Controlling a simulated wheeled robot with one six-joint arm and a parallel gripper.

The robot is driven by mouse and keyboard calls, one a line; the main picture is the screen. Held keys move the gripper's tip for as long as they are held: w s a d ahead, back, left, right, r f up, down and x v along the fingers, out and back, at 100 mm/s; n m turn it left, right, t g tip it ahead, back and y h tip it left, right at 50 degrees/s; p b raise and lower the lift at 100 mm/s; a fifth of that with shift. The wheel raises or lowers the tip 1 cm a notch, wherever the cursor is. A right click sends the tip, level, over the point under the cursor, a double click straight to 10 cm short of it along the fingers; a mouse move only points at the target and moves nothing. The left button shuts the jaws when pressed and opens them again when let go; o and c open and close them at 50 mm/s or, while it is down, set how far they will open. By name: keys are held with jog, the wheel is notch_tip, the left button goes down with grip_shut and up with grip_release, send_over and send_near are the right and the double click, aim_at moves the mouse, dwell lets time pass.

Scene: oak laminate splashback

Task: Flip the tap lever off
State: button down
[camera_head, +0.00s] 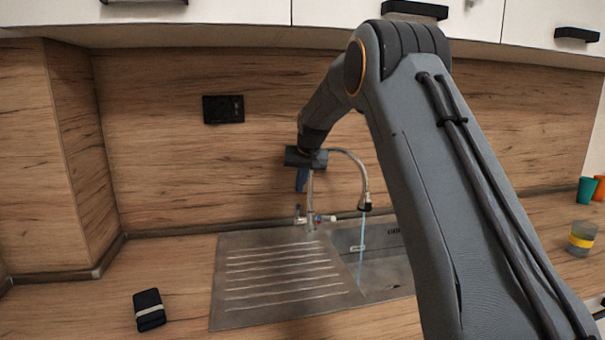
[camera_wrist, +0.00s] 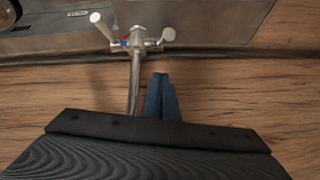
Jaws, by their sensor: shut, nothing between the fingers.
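The chrome tap (camera_head: 311,194) stands at the back edge of the sink, its spout arching right. A blue stream of water (camera_head: 362,238) runs from the spout's dark end. A lever (camera_head: 298,214) shows at the left of the tap base, and a short handle (camera_head: 329,218) at the right. In the wrist view the tap base (camera_wrist: 137,40) is at the top, with two handles (camera_wrist: 101,24) (camera_wrist: 167,36) spreading from it. My gripper (camera_head: 301,188) points down beside the tap pipe, above the levers and apart from them. Its blue fingers (camera_wrist: 161,78) are shut and empty.
The steel sink's drainboard (camera_head: 270,280) lies left of the basin (camera_head: 385,262). A wooden splashback (camera_head: 170,150) with a black socket (camera_head: 223,109) stands behind. A dark wallet-like item (camera_head: 149,309) lies front left. Cups (camera_head: 586,190) and a glass (camera_head: 581,238) stand at right.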

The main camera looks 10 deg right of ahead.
jog(key=x, duration=0.2)
jog(key=shift+w+f+p, duration=0.1)
jog(key=shift+f+p, duration=0.2)
jog(key=shift+s+a+f+p, duration=0.15)
jog(key=shift+s+f+p, duration=0.1)
jog(key=shift+s, duration=0.25)
jog(key=shift+s+a+f+p, duration=0.1)
jog(key=shift+s+f+p, duration=0.15)
jog(key=shift+s, duration=0.2)
jog(key=shift+s+a+f+p, duration=0.1)
jog(key=shift+s+f+p, duration=0.2)
jog(key=shift+s+f, duration=0.35)
jog(key=shift+w+f, duration=0.1)
jog(key=shift+f, duration=0.05)
